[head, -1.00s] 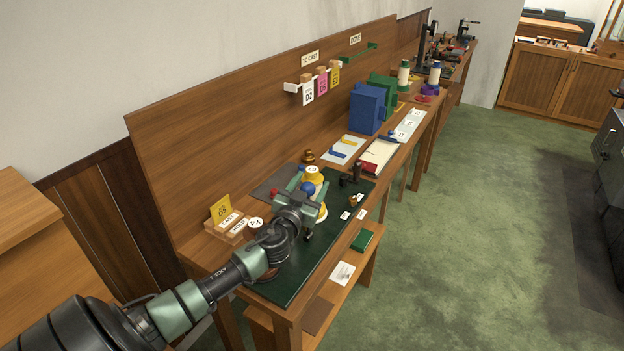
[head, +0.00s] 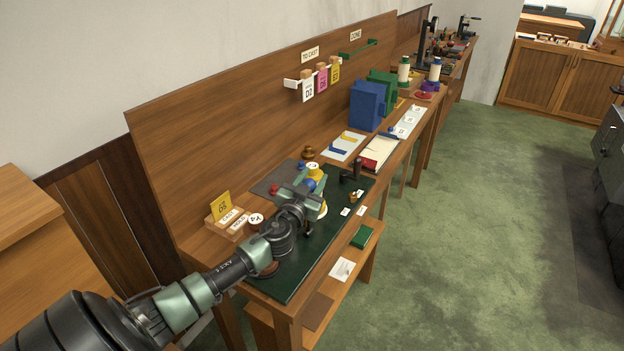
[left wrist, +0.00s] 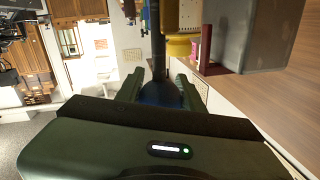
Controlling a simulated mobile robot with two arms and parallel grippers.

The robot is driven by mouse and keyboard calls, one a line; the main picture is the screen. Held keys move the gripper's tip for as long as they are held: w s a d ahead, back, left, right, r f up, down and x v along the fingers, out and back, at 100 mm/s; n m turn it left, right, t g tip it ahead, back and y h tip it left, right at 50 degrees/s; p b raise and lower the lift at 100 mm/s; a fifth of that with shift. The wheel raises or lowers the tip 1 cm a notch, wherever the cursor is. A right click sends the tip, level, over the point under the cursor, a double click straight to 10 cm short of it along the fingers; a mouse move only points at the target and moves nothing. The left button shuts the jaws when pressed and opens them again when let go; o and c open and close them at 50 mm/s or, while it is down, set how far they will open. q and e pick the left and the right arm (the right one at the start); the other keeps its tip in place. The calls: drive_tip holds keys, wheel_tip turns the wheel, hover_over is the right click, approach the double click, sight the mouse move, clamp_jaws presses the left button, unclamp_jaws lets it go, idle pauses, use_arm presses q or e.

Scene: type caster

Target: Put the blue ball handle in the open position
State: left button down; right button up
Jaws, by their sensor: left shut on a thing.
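The blue ball handle (left wrist: 160,93) sits between my left gripper's green fingers in the left wrist view, with a dark rod running away from it. My left gripper (left wrist: 160,88) is shut on the ball. In the head view my left gripper (head: 307,184) is at the yellow caster (head: 322,188), which has a white round top (head: 313,168) and stands on the dark green mat (head: 295,282). The ball is mostly hidden by the gripper there. I cannot tell the handle's exact angle. My right gripper is not in view.
A crank post (head: 357,168) stands right of the caster. Wooden blocks with a yellow card (head: 220,205) sit left of it. A tall wooden back panel (head: 215,130) rises behind the bench. Blue (head: 366,105) and green boxes stand farther along.

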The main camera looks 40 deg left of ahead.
use_arm(q)
drive_tip(key=w+d+f+m+t+b, duration=0.1)
drive_tip(key=d+f+m+b, duration=0.2)
drive_tip(key=d+m+b, duration=0.4)
drive_tip(key=shift+d+t+h+b, duration=0.3)
drive_tip(key=shift+d+b, duration=0.35)
drive_tip(key=shift+d, duration=0.95)
drive_tip(key=shift+w, duration=0.1)
drive_tip(key=c, duration=0.9)
unclamp_jaws()
